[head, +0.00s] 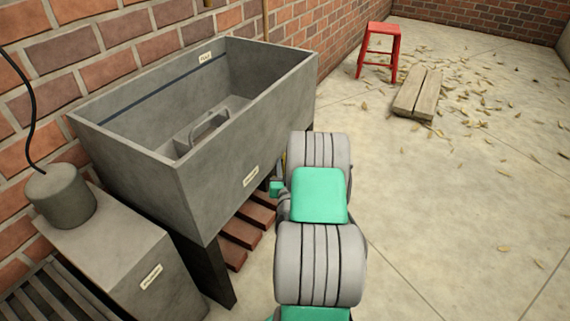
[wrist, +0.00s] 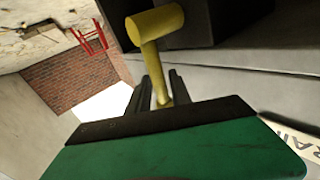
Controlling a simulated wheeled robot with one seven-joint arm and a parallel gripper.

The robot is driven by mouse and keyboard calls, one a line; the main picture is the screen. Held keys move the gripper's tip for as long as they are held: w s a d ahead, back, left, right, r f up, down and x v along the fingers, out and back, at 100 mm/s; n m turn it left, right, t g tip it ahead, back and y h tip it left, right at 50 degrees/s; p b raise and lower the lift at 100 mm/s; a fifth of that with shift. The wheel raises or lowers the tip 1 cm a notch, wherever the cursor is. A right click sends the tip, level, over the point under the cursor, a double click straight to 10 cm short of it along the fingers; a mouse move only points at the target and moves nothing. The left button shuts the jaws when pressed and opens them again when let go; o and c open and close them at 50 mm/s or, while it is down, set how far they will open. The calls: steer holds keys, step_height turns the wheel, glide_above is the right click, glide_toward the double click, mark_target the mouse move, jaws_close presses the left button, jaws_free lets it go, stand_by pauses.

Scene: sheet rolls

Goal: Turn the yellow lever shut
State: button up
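The yellow lever (wrist: 155,24) has a thick round bar at its top and a thinner stem in the wrist view. The stem runs down between the two dark fingers of my gripper (wrist: 160,90). One finger stands on each side of the stem. I cannot tell whether they press on it or leave a small gap. The foot of the lever is hidden behind my green hand. In the head view my arm hides the fingers and nearly all of the lever, beside the right end of the grey trough.
The grey trough (head: 130,165) stands against the brick wall, with reddish slats (head: 240,232) below. A grey block (head: 110,245) with a round canister (head: 62,197) is at the left. A red stool (head: 380,45) and planks (head: 418,92) lie farther back. The floor at right is clear but for leaves.

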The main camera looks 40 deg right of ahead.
jaws_close()
stand_by(1.4)
